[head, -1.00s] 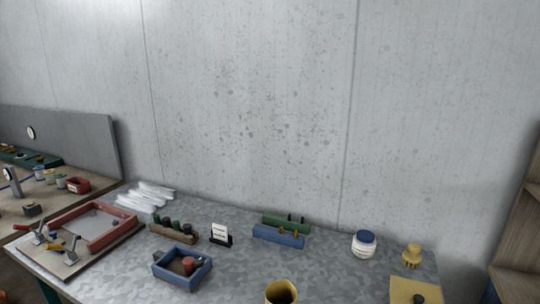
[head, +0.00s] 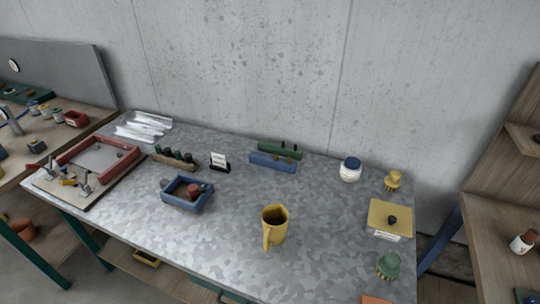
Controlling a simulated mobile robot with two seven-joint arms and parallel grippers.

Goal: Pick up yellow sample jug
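The yellow sample jug (head: 275,228) stands upright on the grey metal-topped table (head: 240,205), right of the middle and towards the front in the head view. Its open mouth faces up and its handle is on the lower left side, towards me. Nothing touches it. Neither of my grippers shows in the head view.
A blue tray (head: 187,192) with a red item sits left of the jug. A yellow board (head: 389,218) with a dark knob lies to the right, with a green knobbed object (head: 388,265) in front of it. A white jar (head: 350,169) stands behind. Table around the jug is clear.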

